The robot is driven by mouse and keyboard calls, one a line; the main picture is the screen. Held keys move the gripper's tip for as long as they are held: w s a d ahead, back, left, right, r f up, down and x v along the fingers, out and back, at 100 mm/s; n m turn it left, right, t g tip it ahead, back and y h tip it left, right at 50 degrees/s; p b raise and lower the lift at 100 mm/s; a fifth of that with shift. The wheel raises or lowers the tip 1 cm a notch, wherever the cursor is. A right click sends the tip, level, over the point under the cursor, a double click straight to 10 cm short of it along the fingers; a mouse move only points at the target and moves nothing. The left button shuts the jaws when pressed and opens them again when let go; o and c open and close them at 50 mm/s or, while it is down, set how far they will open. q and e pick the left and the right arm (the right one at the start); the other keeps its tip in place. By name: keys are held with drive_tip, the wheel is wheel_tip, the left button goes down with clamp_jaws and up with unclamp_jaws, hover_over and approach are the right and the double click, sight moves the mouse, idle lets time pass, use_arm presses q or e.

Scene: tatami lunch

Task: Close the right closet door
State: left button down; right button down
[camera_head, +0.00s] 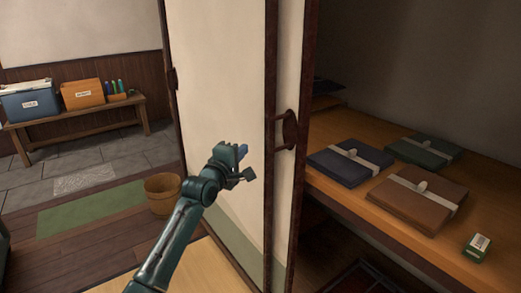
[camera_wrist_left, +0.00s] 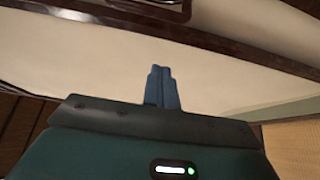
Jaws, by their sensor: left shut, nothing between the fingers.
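The closet's sliding doors stand at the middle of the head view. A cream panel with a dark frame (camera_head: 225,85) fills the left part. The right closet door (camera_head: 284,205) shows as a narrow cream strip with dark edges and a dark round pull (camera_head: 287,130). The closet to its right stands open. My left gripper (camera_head: 243,150) is shut and empty in front of the cream panel, left of the pull. In the left wrist view its blue fingers (camera_wrist_left: 162,88) point at a pale panel with a dark frame; I cannot tell whether they touch.
The closet shelf (camera_head: 355,190) holds folded bundles in navy (camera_head: 345,165), green (camera_head: 425,150) and brown (camera_head: 420,200), and a small green box (camera_head: 477,247). At the left are a wooden bucket (camera_head: 162,192) and a bench (camera_head: 75,125) with boxes.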

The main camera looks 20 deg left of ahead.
use_arm(q)
drive_tip(key=w+d, duration=0.4)
drive_tip(key=shift+w+d+b, duration=0.15)
drive_tip(key=shift+w+b, duration=0.05)
drive_tip(key=shift+b, duration=0.15)
idle(0.5)
